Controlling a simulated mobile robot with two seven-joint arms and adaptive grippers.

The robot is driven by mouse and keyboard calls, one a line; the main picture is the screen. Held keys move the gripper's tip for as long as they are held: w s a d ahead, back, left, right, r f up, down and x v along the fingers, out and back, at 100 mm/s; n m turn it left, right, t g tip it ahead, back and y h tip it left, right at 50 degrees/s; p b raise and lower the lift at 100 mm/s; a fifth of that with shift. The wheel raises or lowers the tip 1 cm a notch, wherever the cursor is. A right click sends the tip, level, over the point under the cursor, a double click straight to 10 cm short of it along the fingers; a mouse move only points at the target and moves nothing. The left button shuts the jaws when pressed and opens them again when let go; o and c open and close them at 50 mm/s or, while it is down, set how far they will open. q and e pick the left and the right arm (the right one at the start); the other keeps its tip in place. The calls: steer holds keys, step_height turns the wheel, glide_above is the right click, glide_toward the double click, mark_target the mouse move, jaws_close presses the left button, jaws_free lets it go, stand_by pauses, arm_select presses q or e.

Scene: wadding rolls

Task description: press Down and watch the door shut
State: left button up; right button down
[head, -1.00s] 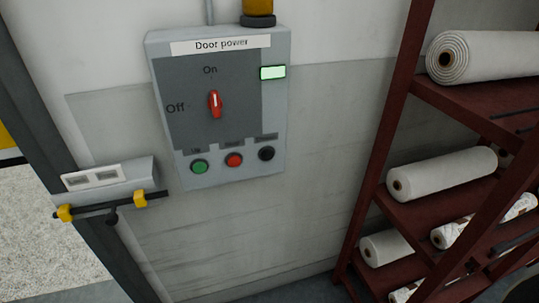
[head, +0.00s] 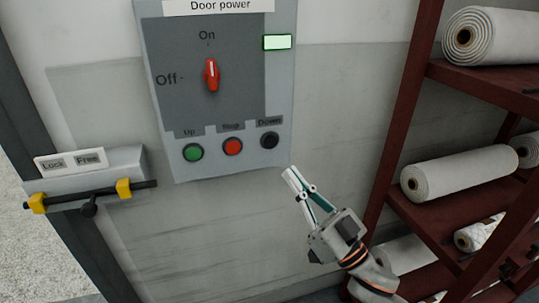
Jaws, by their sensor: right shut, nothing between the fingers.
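The grey door control box (head: 170,100) is on the wall in the head view. Its red knob (head: 211,75) points up to On, and a light (head: 277,42) on the box glows pale green. Below are a green Up button (head: 193,153), a red Stop button (head: 233,147) and a black Down button (head: 269,141). My right gripper (head: 290,174) is shut and empty, its fingertips just below and right of the Down button, apart from it in the picture. My left gripper is not in view. The door itself cannot be made out.
A dark red rack (head: 398,120) with white wadding rolls (head: 458,174) stands close on the right. A Lock/Free latch (head: 88,193) with a black bar and yellow brackets is at left, beside the dark door frame (head: 30,110). The wall below the box is clear.

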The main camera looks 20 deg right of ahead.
steer(key=shift+s+a+r+n+y, duration=0.2)
steer(key=shift+r+n+y, duration=0.1)
steer(key=shift+r+y, duration=0.2)
steer(key=shift+s+a+r+n+y, duration=0.2)
steer(key=shift+r+n+y, duration=0.1)
steer(key=shift+r+y, duration=0.15)
steer(key=shift+w+f, duration=0.1)
steer(key=b, duration=0.1)
glide_toward(270, 141)
steer(key=w+a+r, duration=0.3)
steer(key=r, duration=0.2)
steer(key=shift+s+a, duration=0.2)
stand_by(0.4)
